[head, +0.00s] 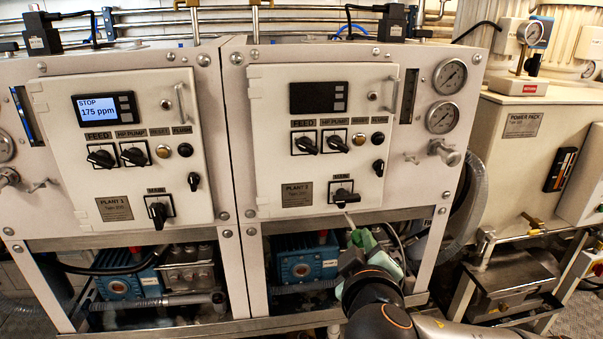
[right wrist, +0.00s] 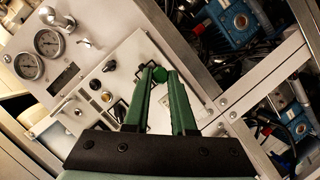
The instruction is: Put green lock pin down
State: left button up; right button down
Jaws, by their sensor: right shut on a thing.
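My right gripper (head: 360,237) has green fingers and is in front of the lower edge of the Plant 2 panel (head: 320,140). In the right wrist view its fingers (right wrist: 160,76) are shut on the green lock pin, whose round green head (right wrist: 160,74) shows between the fingertips. In the head view a thin pale shank (head: 349,218) sticks up from the fingertips toward the black main switch (head: 343,196). I cannot tell whether the shank touches the switch. My left gripper is not in view.
The Plant 1 panel (head: 122,150) with a lit display stands at left. Blue pumps (head: 306,264) sit below behind the frame rail (head: 335,222). Gauges (head: 450,76) and a valve (head: 445,152) stick out at right. The power pack (head: 520,150) stands further right.

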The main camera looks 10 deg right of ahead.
jog(key=s+d+f+n+y, duration=0.2)
jog(key=s+f, duration=0.4)
jog(key=f, duration=0.3)
jog(key=shift+s+d+f+n+y+p, duration=0.35)
jog(key=shift+d+y, duration=0.35)
jog(key=shift+d, duration=0.65)
jog(key=shift+f, duration=0.1)
jog(key=f, duration=0.2)
jog(key=s+f, duration=0.1)
jog(key=f, duration=0.1)
jog(key=shift+s, duration=0.2)
